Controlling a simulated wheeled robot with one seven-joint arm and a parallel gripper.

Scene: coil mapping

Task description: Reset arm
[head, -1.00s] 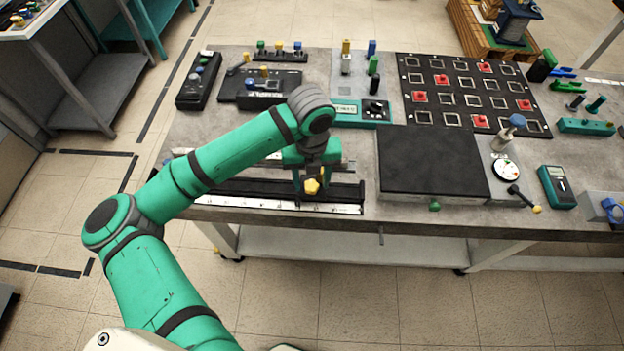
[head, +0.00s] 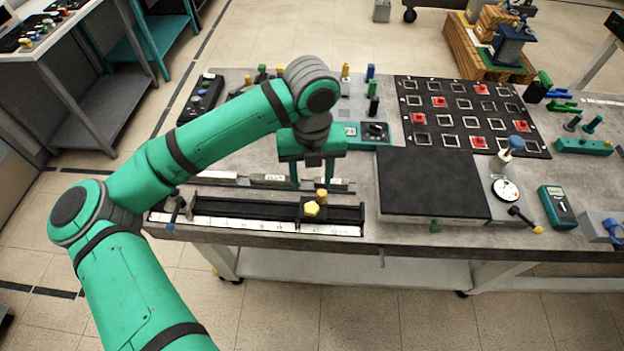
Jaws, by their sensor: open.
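My green arm reaches over the workbench (head: 330,232) from the lower left. My gripper (head: 311,186) points down with two thin green fingers spread apart. It is open and nothing shows between the fingers. It hangs above and just behind a black slider with yellow knobs (head: 313,209), which sits on the black rail with a white scale (head: 250,222). My gripper appears clear of the slider. My forearm hides part of the bench's back left area.
A raised black plate (head: 430,180) lies right of the rail. Behind it is a black board with square frames and red pieces (head: 470,115). A dial gauge (head: 506,189) and a teal meter (head: 557,207) stand at the right. A black control box (head: 200,98) is at the back left.

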